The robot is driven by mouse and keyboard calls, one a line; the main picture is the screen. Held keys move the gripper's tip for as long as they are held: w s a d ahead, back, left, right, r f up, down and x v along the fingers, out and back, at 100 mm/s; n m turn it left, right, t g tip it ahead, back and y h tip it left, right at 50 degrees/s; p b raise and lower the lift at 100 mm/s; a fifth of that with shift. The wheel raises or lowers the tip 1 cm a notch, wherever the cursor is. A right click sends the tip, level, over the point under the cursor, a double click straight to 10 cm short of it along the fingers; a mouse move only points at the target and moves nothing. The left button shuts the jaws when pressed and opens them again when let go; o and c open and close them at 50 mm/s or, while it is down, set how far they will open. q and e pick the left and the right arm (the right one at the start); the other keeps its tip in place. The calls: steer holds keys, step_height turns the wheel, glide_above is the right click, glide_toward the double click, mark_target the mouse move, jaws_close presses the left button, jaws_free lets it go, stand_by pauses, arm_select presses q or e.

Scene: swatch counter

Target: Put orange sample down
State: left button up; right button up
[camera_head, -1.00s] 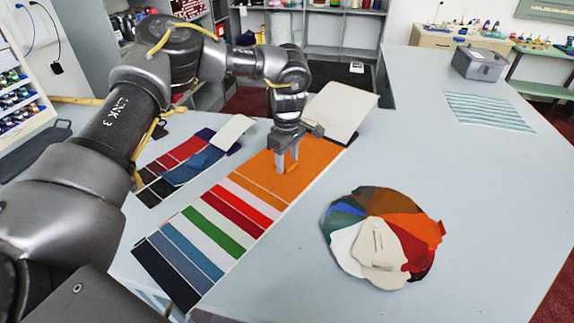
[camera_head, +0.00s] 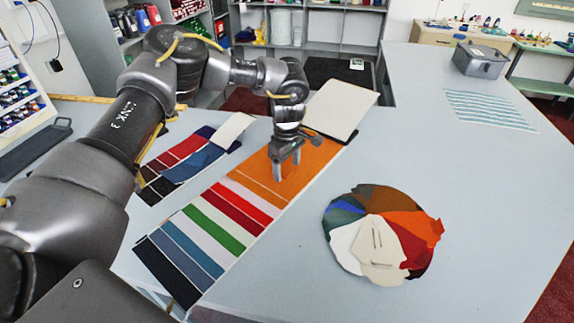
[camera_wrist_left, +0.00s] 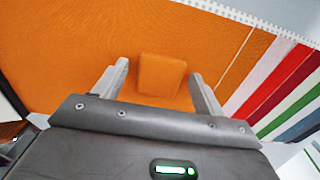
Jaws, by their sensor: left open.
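The orange sample (camera_wrist_left: 162,75) is a small orange square. In the left wrist view it lies flat on the orange panel (camera_wrist_left: 60,65), between my two fingers with a gap on each side. My left gripper (camera_head: 287,170) is open over the orange panel (camera_head: 318,154) at the far end of a long striped swatch strip. Its fingertips (camera_wrist_left: 158,80) are close to the panel; I cannot tell if they touch it. In the head view the sample is hard to tell from the orange panel. My right gripper is not in view.
A round fan of coloured swatches (camera_head: 405,228) lies to the right on the counter. A smaller swatch card (camera_head: 180,150) lies left of the strip, and a pale board (camera_head: 342,108) lies behind it. A grey box (camera_head: 480,62) stands far right. The counter's right side is mostly clear.

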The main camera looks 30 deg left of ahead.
mark_target(287, 169)
arm_select(q)
step_height(287, 169, up, 12)
steer(key=b, duration=0.2)
steer(key=shift+r, duration=0.25)
stand_by(0.4)
